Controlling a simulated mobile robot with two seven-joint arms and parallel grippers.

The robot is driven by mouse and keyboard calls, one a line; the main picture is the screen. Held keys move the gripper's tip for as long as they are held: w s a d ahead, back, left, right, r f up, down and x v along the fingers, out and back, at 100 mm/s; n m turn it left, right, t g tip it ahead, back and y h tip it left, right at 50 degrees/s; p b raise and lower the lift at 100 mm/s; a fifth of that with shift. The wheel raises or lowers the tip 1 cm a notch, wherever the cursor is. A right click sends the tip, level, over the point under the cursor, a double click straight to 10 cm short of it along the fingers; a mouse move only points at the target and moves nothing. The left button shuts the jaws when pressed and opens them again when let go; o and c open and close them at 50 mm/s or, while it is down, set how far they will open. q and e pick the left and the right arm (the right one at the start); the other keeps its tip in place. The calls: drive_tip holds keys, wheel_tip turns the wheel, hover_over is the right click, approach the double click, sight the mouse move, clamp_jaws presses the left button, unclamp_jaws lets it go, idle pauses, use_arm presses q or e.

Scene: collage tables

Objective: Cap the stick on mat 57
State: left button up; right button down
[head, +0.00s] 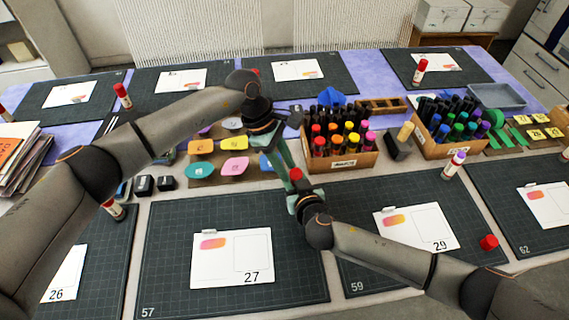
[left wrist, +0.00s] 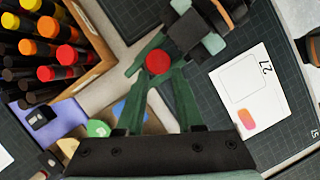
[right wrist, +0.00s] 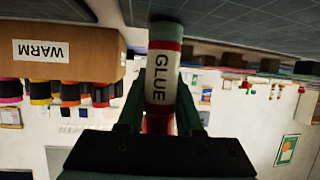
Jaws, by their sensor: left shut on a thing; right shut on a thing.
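Mat 57 (head: 180,222) is dark green, with white card 27 (head: 230,270) on it. The glue stick (right wrist: 163,85), with a white label reading GLUE and red bands, is held between the fingers of my right gripper (right wrist: 160,100). In the head view my right gripper (head: 295,200) is above the mat's upper right corner. A red cap (left wrist: 157,60) is at the stick's upper end and also shows in the head view (head: 295,174). My left gripper (left wrist: 157,72) reaches down from behind and is shut on it. I cannot tell whether the cap is fully seated.
A marker box (head: 343,165) labelled WARM stands just behind the grippers. Another marker box (head: 450,150) is to its right. A loose red cap (head: 488,242) and a purple-tipped stick (head: 454,166) are around mat 59 (head: 365,280). Mat 57's left part is clear.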

use_arm(q)
drive_tip(key=shift+s+d+f, duration=0.15)
drive_tip(key=shift+s+d, duration=0.15)
drive_tip(key=shift+d, duration=0.05)
use_arm(e)
drive_tip(key=shift+w, duration=0.1)
use_arm(q)
drive_tip(key=shift+f, duration=0.1)
use_arm(e)
drive_tip(key=shift+r, duration=0.15)
use_arm(q)
drive_tip(key=shift+a+r, duration=0.15)
drive_tip(key=shift+r, duration=0.3)
use_arm(e)
drive_tip(key=shift+a+r, duration=0.1)
use_arm(q)
drive_tip(key=shift+v, duration=1.6)
use_arm(e)
drive_tip(key=shift+f, duration=0.2)
use_arm(q)
drive_tip(key=shift+w+a+f, duration=0.1)
drive_tip(key=shift+w+a, duration=0.15)
use_arm(e)
drive_tip(key=c, duration=0.5)
unclamp_jaws()
